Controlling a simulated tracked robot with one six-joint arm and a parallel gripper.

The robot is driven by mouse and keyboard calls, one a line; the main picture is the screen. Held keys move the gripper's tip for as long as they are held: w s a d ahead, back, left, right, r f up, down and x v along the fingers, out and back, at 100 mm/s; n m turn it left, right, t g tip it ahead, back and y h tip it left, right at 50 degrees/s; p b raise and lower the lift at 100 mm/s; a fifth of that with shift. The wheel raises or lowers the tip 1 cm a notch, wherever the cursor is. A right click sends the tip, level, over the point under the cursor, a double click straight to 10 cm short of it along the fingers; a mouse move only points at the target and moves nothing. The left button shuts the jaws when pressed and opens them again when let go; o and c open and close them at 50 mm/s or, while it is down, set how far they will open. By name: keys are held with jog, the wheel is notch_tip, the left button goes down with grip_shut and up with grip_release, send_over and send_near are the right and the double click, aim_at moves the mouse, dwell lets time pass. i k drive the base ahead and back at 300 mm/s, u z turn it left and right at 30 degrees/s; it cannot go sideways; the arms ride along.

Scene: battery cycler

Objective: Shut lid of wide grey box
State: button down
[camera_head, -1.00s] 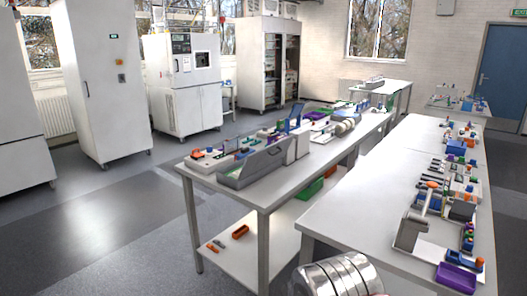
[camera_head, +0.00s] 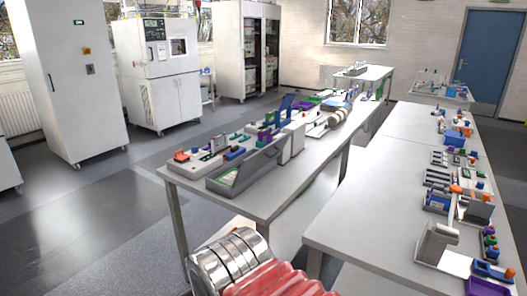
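A wide grey box (camera_head: 247,172) sits at the near end of the left bench. A grey panel on it, seemingly its lid, stands raised at a slant, and green shows inside. A second grey piece (camera_head: 424,243) with an upright part stands on the near end of the right bench; I cannot tell whether it is a box. My arm shows at the bottom centre as a ribbed metal part and red bellows, well apart from both. My gripper is out of view.
The left bench (camera_head: 270,209) carries several small coloured parts behind the grey box. The right bench (camera_head: 365,215) is bare along its left side, with a purple tray (camera_head: 486,288) at its near right corner. White cabinets (camera_head: 75,90) line the left; the floor (camera_head: 90,225) before them is clear.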

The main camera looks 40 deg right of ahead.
aim_at(249, 166)
jog(key=z, duration=0.25)
jog(key=i, duration=1.2)
jog(key=z, duration=0.45)
